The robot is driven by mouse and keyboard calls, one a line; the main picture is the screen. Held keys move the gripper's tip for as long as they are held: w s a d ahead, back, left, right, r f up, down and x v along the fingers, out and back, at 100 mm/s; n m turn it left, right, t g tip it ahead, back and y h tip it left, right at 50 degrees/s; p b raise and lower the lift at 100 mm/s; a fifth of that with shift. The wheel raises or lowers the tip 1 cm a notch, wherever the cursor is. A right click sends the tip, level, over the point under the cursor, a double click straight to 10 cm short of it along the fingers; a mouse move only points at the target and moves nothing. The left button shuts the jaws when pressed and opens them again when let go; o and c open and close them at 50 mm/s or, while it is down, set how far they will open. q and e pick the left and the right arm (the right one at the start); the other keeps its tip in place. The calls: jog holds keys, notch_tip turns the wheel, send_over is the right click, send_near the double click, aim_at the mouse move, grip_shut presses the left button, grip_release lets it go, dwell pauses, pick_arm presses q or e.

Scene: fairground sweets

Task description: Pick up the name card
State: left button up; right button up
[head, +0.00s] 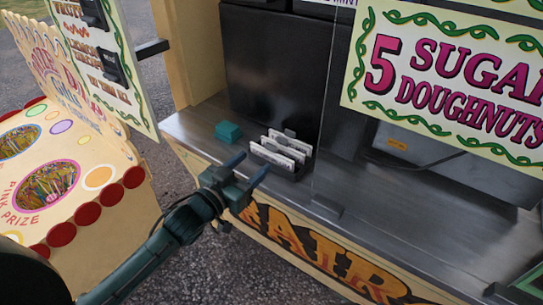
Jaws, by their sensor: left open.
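Several white cards (287,146) stand upright in a small dark holder (297,172) on the grey metal counter of the stall. I cannot read them, so I cannot tell whether one is the name card. My left gripper (249,166) is open and empty. Its fingers point toward the counter, just in front of and to the left of the card holder, with a visible gap.
A small teal block (228,131) sits on the counter (190,124) left of the cards. A clear upright panel edge stands just right of the holder. A sugar doughnuts sign (462,62) hangs at the upper right. A prize game stall (88,150) stands at the left.

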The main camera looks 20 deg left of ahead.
aim_at(271, 148)
pick_arm(q)
jog(key=x, duration=0.4)
jog(key=shift+d+r, duration=0.25)
jog(key=shift+d, duration=0.05)
jog(key=shift+w+d, duration=0.2)
jog(key=shift+w, duration=0.35)
jog(key=shift+c, duration=0.5)
jog(key=c, duration=0.8)
